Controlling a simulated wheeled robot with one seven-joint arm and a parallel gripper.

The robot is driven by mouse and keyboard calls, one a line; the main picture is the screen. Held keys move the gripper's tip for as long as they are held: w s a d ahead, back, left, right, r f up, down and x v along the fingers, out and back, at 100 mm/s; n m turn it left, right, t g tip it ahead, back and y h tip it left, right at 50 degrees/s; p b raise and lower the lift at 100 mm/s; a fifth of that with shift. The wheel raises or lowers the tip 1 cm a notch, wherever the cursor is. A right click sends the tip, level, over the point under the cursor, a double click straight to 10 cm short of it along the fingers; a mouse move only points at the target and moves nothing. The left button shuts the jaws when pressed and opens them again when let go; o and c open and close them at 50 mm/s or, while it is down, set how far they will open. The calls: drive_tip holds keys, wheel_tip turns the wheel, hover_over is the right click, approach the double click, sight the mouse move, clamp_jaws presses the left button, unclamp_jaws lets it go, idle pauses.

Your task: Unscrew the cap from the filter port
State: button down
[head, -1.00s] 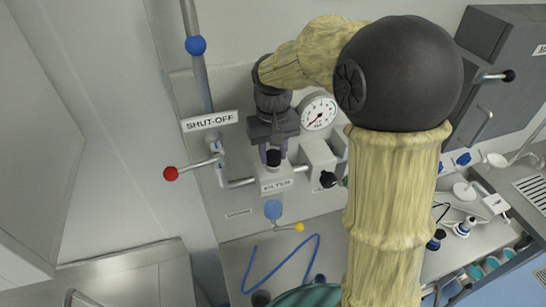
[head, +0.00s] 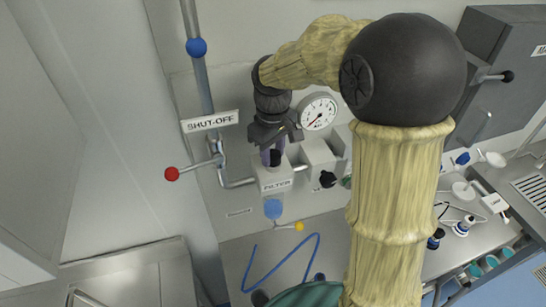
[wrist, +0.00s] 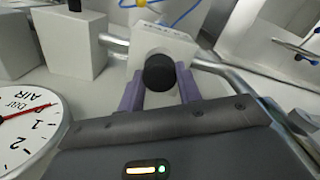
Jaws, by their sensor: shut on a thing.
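The black cap (head: 275,157) sits at the top of the white block labelled FILTER (head: 275,178). My gripper (head: 271,155) comes down from above, with its purple fingers around the cap. In the wrist view the round black cap (wrist: 159,72) lies between the two purple fingertips of my gripper (wrist: 160,88), in front of the white filter block (wrist: 165,42). The gripper is shut on the cap. The cap's contact with the port is partly hidden by the fingers.
A pressure gauge (head: 319,111) is close to the right of my gripper. A SHUT-OFF sign (head: 209,121) and a red-knobbed lever (head: 172,174) are at the left. A yellow-knobbed lever (head: 299,226) and a blue bowl (head: 273,208) are below the filter. A blue hose (head: 290,255) lies lower down.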

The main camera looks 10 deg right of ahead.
drive_tip(key=shift+n, duration=1.2)
drive_tip(key=shift+n, duration=0.6)
drive_tip(key=shift+r, duration=0.1)
drive_tip(key=shift+r, duration=3.45)
